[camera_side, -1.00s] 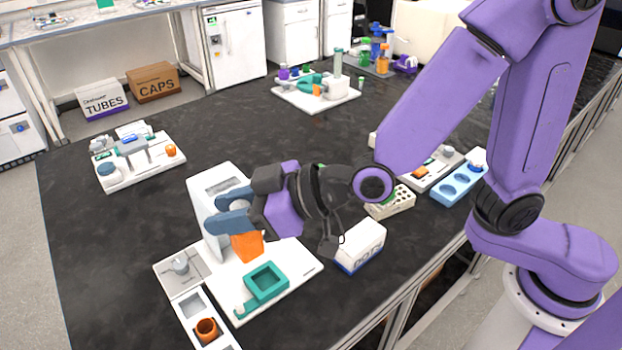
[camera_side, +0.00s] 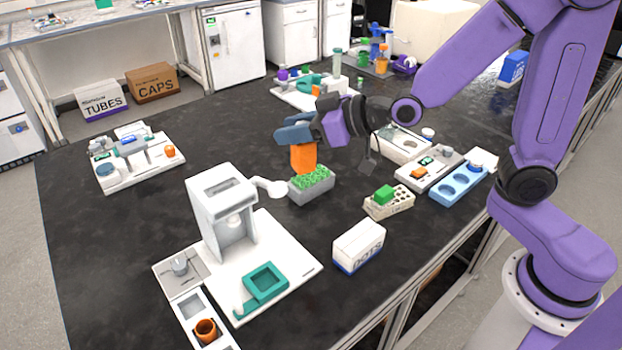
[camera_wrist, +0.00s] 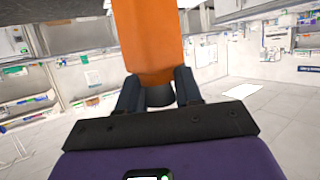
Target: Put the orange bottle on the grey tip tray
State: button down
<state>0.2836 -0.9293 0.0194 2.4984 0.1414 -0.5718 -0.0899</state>
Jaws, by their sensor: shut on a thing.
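The orange bottle (camera_side: 303,158) is held in my gripper (camera_side: 297,138), which is shut on it. In the side view the bottle hangs above the back of the grey tip tray (camera_side: 311,192), a grey box with several green tips on top. I cannot tell whether the bottle touches the tips. The wrist view shows the orange bottle (camera_wrist: 148,40) between the two fingers of my gripper (camera_wrist: 158,92), with a dark part at its end. The tray is not clear in the wrist view.
A beige rack with a green block (camera_side: 389,201) and a white box (camera_side: 359,246) are to the right. Black bench top is free in front of the tray.

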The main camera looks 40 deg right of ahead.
jog(key=d+m+t+h, duration=0.1)
jog(key=d+m+h, duration=0.1)
jog(key=d, duration=1.3)
jog(key=shift+w+a+f, duration=0.2)
jog(key=shift+w+f, duration=2.2)
jog(key=shift+f, duration=0.65)
jog(key=shift+w+a+f, duration=0.25)
jog(key=shift+w+f, duration=2.15)
jog(key=shift+f, duration=0.65)
jog(key=shift+w+a+f, duration=0.2)
jog(key=shift+w+f, duration=2.2)
jog(key=shift+f, duration=0.65)
jog(key=shift+f, duration=0.1)
jog(key=c, duration=0.8)
grip_release()
jog(key=shift+o, duration=0.2)
